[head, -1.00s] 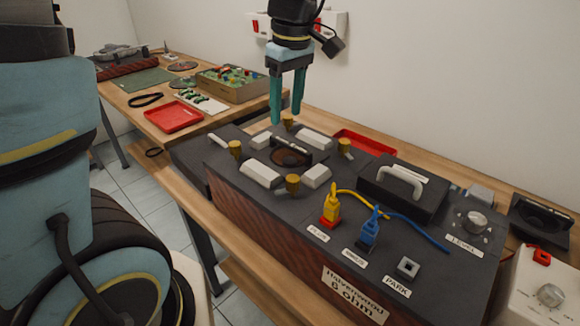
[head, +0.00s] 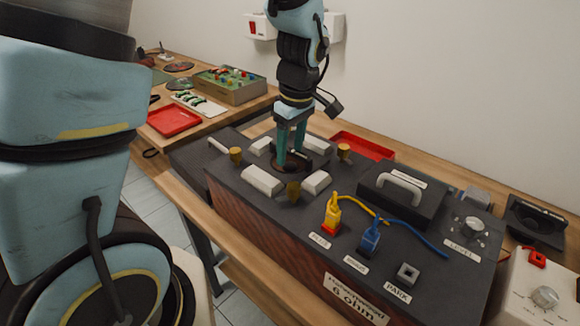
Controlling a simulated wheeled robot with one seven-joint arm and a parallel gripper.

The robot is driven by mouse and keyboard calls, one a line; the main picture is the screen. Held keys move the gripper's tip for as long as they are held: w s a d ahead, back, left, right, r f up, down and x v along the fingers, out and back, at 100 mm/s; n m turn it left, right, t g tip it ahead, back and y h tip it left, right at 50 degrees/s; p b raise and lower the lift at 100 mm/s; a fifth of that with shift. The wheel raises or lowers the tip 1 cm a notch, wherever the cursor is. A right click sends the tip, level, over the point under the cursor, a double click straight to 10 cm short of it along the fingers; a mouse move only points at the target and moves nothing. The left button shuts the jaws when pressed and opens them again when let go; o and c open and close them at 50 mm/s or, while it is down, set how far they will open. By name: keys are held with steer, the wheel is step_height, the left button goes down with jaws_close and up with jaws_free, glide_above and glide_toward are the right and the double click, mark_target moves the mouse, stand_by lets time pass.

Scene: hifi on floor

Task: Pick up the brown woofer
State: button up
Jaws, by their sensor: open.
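The brown woofer (head: 288,169) sits in the top of a dark speaker cabinet (head: 225,180), between white blocks and brass-coloured clamps. A dark upright bracket stands over it, and my gripper now hides most of both. My gripper (head: 291,158) points straight down with its teal fingers open, the tips low at the woofer and its bracket. I cannot tell whether the fingers touch anything.
White blocks (head: 263,180) and brass clamps (head: 294,191) ring the woofer closely. A yellow plug (head: 332,213), a blue plug (head: 370,234) and a handled dark box (head: 402,192) stand to the right. A red tray (head: 362,146) lies behind.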

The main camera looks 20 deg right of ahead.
steer(key=shift+f, duration=0.35)
steer(key=shift+f, duration=0.25)
stand_by(0.3)
jaws_close()
stand_by(0.5)
